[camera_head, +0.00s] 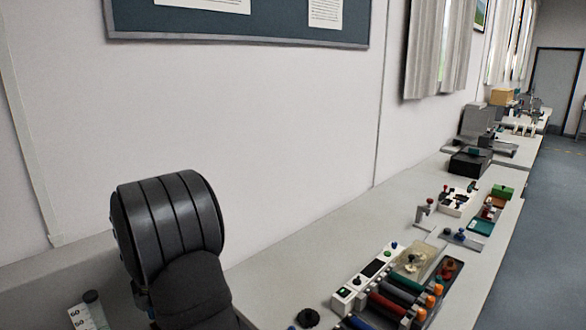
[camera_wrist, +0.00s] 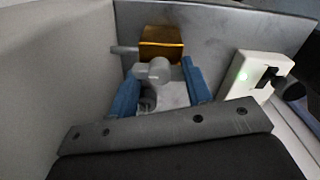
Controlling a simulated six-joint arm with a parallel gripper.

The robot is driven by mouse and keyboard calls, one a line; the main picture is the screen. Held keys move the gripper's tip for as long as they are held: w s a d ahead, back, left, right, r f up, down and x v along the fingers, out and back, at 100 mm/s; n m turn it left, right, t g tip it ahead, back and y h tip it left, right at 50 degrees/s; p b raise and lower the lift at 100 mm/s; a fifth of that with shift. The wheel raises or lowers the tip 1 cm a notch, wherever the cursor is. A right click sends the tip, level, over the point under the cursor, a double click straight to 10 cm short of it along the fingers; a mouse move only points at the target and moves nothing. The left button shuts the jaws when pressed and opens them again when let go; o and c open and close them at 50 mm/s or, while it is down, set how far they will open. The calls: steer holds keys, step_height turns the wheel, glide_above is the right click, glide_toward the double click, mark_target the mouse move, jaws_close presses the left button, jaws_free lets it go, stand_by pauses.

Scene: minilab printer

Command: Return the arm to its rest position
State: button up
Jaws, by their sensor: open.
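My gripper (camera_wrist: 160,84) shows in the wrist view with its two blue fingers apart. A grey rounded fitting (camera_wrist: 154,72) appears between the fingers in the picture; I cannot tell whether they touch it. A golden block (camera_wrist: 161,44) sits just behind the fitting. In the head view a dark, ribbed arm part of mine (camera_head: 168,225) rises at the lower left. My gripper's fingers do not show in that view.
A white box with a green light (camera_wrist: 252,76) stands right of the fingers, close by. A grey panel (camera_wrist: 215,35) is behind. In the head view a long bench (camera_head: 285,255) runs along the wall, with a roller device (camera_head: 385,300) and several small devices. The aisle floor (camera_head: 560,200) is clear.

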steer(key=shift+n, duration=0.6)
steer(key=shift+m, duration=0.3)
